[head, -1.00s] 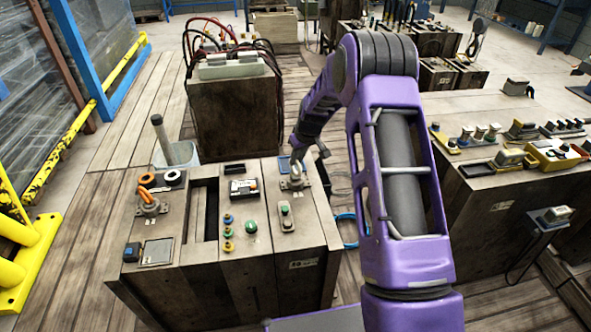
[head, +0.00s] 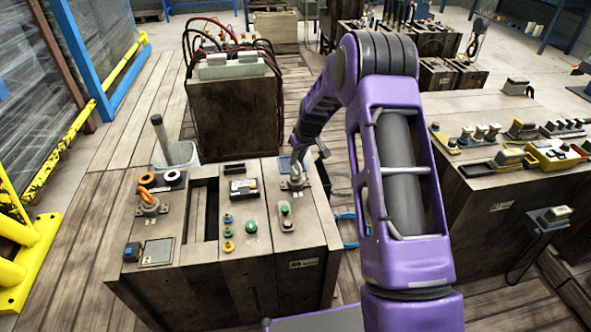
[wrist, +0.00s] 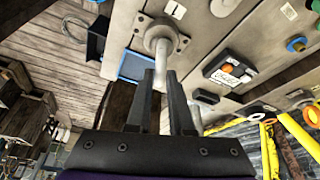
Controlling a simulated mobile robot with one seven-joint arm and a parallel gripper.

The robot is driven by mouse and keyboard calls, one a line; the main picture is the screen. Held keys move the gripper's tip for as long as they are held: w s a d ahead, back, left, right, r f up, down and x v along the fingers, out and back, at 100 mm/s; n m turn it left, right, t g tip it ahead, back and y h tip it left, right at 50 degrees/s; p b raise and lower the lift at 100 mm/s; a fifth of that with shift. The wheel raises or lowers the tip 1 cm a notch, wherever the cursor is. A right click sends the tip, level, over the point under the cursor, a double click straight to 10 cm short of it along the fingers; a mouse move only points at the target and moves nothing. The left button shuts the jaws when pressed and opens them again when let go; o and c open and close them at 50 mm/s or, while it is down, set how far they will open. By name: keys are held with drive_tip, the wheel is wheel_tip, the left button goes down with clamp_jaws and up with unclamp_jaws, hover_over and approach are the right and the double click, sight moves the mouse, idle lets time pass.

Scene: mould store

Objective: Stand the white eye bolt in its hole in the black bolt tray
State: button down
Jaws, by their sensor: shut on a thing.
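My gripper (wrist: 160,73) is in the middle of the wrist view, its two dark fingers close together. The shaft stands at a round grey flange (wrist: 160,32) on the block top. In the head view the white piece (head: 296,170) stands at the block's back right corner, below the end of my arm.
A second loaded block (head: 500,220) stands right. My arm hides the floor between.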

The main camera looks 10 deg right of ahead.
drive_tip(key=shift+r, duration=0.15)
drive_tip(key=shift+r+p, duration=0.9)
drive_tip(key=shift+r, duration=1.1)
